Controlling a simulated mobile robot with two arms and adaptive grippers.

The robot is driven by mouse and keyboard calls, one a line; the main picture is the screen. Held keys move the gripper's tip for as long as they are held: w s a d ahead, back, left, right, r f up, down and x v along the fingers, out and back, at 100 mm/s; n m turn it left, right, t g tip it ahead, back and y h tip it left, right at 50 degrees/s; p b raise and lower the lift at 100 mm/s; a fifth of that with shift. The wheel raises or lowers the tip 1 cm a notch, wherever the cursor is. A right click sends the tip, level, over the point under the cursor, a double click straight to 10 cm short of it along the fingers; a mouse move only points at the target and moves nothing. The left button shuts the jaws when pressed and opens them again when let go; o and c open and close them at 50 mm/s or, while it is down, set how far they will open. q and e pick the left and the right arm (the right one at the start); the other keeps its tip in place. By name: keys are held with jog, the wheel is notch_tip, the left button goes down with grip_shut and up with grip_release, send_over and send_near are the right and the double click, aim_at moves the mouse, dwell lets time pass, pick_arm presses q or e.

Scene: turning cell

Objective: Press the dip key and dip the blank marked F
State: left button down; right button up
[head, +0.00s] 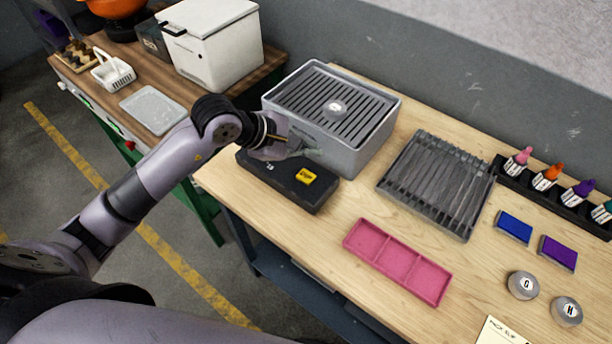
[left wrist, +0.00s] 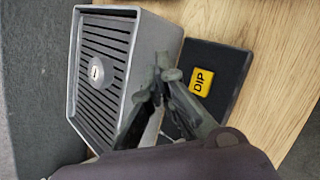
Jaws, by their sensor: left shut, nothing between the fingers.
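The yellow dip key (head: 306,176) sits on a black key panel (head: 322,192) in front of the grey slatted dip box (head: 372,140). In the left wrist view the yellow key (left wrist: 202,82) reads DIP, and the slatted box (left wrist: 152,42) is to its left. My left gripper (head: 308,152) is shut and empty, over the back of the panel beside the box wall; in the left wrist view its fingertips (left wrist: 166,78) are left of the key, apart from it in the picture. A round lettered blank (head: 336,108) lies on the slats; its letter is unclear. My right gripper is not in view.
Blanks G (head: 523,285) and H (head: 566,311) lie farther right, near blue (head: 514,227) and purple (head: 558,253) blocks. A bottle rack (head: 560,196) lines the back.

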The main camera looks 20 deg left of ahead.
pick_arm(q)
jog(key=b, duration=0.3)
send_over(307, 179)
notch_tip(307, 179, down, 6)
jog(key=shift+r, duration=0.25)
jog(key=shift+f+b, duration=0.55)
jog(key=shift+b, duration=0.05)
jog(key=shift+f, duration=0.1)
dwell(0.4)
jog(key=shift+f+b, duration=0.3)
jog(key=shift+b, duration=0.3)
